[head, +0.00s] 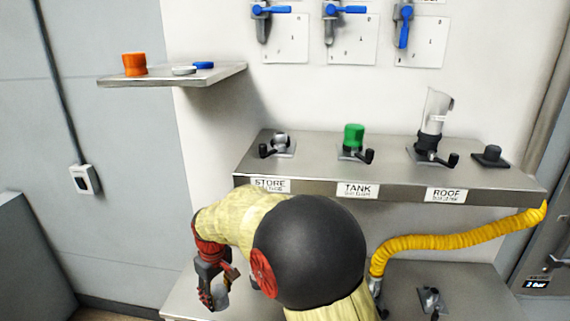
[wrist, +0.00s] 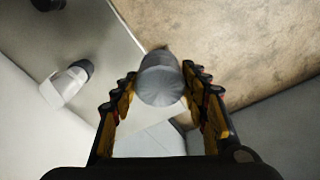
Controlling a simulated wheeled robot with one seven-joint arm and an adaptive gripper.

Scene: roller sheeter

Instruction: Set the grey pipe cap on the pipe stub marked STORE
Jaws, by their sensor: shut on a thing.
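The grey pipe cap (wrist: 160,78) is held between the two fingers of my gripper (wrist: 162,90) in the wrist view. In the head view my gripper (head: 215,287) is low at the front left, below the shelf, with the grey cap (head: 220,296) at its fingertips. The STORE stub (head: 281,142) stands uncapped at the left end of the steel shelf (head: 390,178), above its STORE label (head: 270,186), with a black handle beside it. My gripper is below and left of this stub, well apart from it.
The TANK stub carries a green cap (head: 354,136). A clear tube (head: 435,112) stands on the ROOF stub. A yellow hose (head: 450,236) runs below the shelf. A side shelf (head: 200,75) holds an orange piece (head: 134,64) and flat discs. My arm blocks part of the lower bench.

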